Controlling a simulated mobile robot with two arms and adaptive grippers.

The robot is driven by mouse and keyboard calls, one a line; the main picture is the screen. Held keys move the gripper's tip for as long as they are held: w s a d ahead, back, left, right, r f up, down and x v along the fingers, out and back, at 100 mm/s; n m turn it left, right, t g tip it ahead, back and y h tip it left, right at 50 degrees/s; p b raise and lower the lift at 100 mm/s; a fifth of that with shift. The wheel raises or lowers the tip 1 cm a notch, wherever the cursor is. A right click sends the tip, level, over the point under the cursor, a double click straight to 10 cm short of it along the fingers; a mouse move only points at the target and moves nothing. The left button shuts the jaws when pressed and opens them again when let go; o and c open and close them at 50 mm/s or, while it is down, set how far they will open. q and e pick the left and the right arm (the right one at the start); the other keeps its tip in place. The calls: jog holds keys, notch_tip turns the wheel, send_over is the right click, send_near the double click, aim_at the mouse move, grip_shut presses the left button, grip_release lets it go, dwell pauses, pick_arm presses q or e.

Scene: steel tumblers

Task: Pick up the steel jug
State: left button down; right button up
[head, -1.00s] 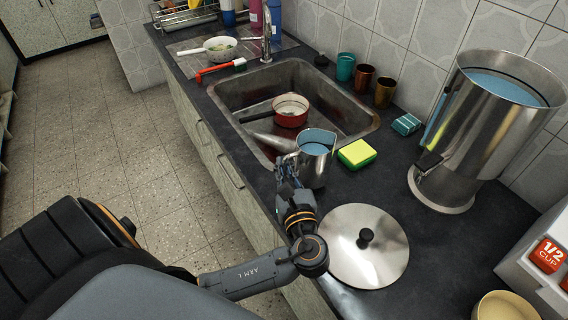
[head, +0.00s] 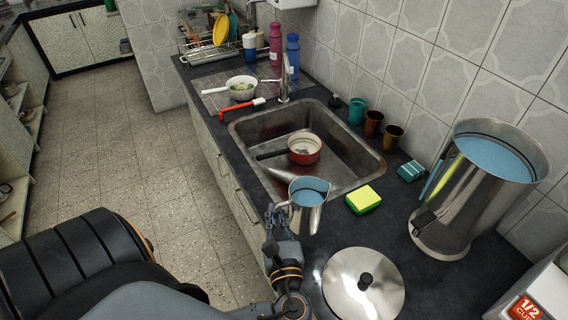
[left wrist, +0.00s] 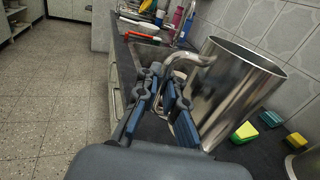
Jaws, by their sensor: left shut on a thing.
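The steel jug (head: 307,218) is at the near edge of the sink, upright or nearly so, with a bluish surface inside its rim. My left gripper (head: 279,220) is at its left side, shut on its handle. In the left wrist view the jug (left wrist: 238,88) looms large on the right, and its curved handle (left wrist: 180,62) runs between the fingers of my left gripper (left wrist: 168,92). The jug's base is partly hidden, and I cannot tell whether it is clear of the counter. My right gripper is not in view.
A yellow-green sponge (head: 362,199) and a round steel lid (head: 340,290) lie close to the jug. The sink (head: 365,160) holds a red pan (head: 304,153). A large steel container (head: 455,205) stands at right. Several tumblers (head: 373,124) stand behind the sink.

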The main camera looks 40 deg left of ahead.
pick_arm(q)
jog(key=s+r+p, duration=0.3)
jog(key=s+p, duration=0.1)
jog(key=s, duration=0.2)
jog(key=shift+s+a+p, duration=0.2)
jog(key=shift+a+p, duration=0.05)
jog(key=shift+p, duration=0.1)
jog(key=shift+s, duration=0.15)
dwell(0.6)
